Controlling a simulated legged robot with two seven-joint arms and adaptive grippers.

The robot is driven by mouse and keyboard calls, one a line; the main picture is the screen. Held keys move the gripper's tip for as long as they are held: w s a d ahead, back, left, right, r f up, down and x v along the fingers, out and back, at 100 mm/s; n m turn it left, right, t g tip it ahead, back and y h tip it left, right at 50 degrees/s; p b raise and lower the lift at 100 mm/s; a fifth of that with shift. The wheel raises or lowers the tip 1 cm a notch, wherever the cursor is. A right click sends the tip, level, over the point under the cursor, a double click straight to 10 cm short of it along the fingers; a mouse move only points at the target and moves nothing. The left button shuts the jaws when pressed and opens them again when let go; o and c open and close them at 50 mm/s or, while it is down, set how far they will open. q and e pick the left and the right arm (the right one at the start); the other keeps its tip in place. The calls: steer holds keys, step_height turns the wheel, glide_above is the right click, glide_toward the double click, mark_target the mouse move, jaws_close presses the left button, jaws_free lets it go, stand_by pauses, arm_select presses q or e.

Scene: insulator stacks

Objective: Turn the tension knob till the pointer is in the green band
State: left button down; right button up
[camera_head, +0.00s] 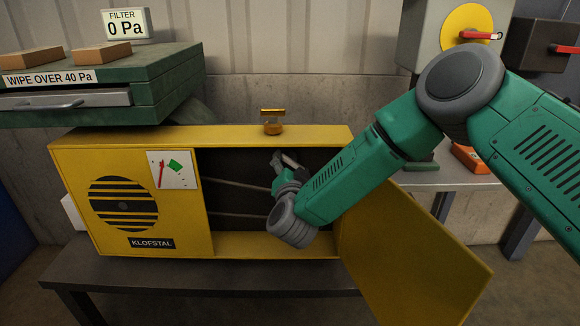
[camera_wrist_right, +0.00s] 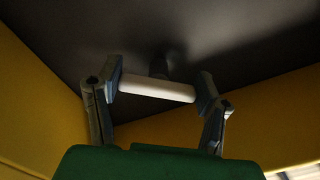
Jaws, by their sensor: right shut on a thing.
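The yellow cabinet (camera_head: 278,246) marked KLOFSTAL stands on a dark bench, its right door hanging open. A white dial (camera_head: 184,182) on its front has a red pointer (camera_head: 160,175) and a green band (camera_head: 175,164); the pointer is left of the band, outside it. My right gripper (camera_head: 287,161) reaches into the dark opening. In the right wrist view, its fingers (camera_wrist_right: 160,84) are shut on the ends of a white crossbar on a dark stem, seemingly the tension knob (camera_wrist_right: 150,88). The knob is hard to make out in the head view. My left gripper is not in view.
A brass-coloured fitting (camera_head: 273,124) stands on the cabinet's top. The open yellow door (camera_head: 415,255) juts forward, below my right forearm. A green unit (camera_head: 150,80) with a drawer stands at the left, under a 0 Pa filter display (camera_head: 126,24).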

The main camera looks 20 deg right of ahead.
steer(key=m, duration=0.3)
steer(key=shift+w+d+r, duration=0.1)
steer(key=shift+d+r, duration=0.05)
steer(key=shift+r, duration=0.15)
steer(key=shift+m, duration=1.7)
steer(key=o, duration=1.2)
steer(key=shift+d, duration=0.1)
steer(key=shift+c, duration=0.2)
steer(key=shift+f, duration=0.1)
steer(key=shift+s, duration=0.35)
steer(key=v, duration=1.1)
